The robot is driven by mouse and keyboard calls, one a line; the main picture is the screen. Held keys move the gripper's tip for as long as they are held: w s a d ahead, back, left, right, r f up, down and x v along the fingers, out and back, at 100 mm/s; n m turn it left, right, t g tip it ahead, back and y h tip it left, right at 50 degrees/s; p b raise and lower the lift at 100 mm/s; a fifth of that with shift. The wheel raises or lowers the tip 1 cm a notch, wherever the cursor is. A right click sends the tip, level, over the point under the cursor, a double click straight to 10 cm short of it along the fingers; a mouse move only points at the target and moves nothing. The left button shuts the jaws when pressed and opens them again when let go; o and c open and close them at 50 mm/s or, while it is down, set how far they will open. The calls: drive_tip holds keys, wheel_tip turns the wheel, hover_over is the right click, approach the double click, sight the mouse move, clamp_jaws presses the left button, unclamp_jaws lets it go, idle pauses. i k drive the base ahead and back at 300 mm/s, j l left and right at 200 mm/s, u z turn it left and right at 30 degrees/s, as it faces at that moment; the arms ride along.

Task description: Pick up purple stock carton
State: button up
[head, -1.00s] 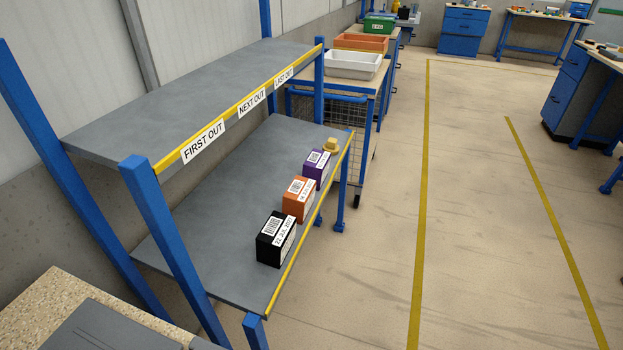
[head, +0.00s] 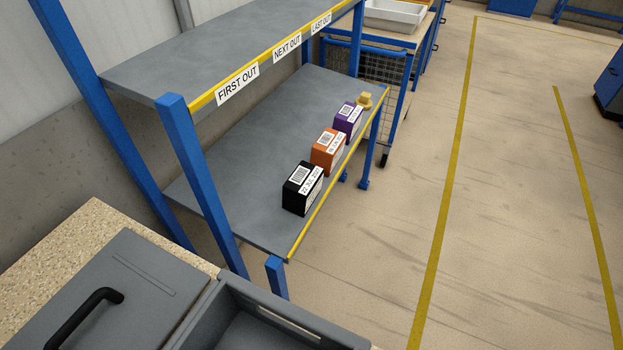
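The purple stock carton (head: 346,122) stands on the lower grey shelf (head: 240,156) of a blue-framed rack, near its yellow front edge. It has a white barcode label on top. It is the farthest of three cartons in a row. An orange carton (head: 326,152) stands in front of it and a black carton (head: 297,193) stands nearest. A small yellow object (head: 364,101) sits just beyond the purple carton. My gripper is not in view.
The bare upper shelf (head: 225,55) carries labels FIRST OUT, NEXT OUT and LAST OUT and overhangs the lower one. A blue post (head: 200,182) rises at the near end. A worktop with a grey bin (head: 250,318) fills the lower left. The floor (head: 390,250) right of the rack is clear.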

sight(347, 121)
drive_tip(key=z, duration=0.8)
drive_tip(key=i+z, duration=0.25)
drive_tip(key=i, duration=4.75)
drive_tip(key=i+u, duration=0.2)
drive_tip(key=u, duration=0.2)
drive_tip(key=i+l+u, duration=0.1)
drive_tip(key=u, duration=0.35)
drive_tip(key=i+l+u, duration=0.2)
drive_tip(key=u, duration=0.2)
drive_tip(key=i+u, duration=0.1)
drive_tip(key=u, duration=2.9)
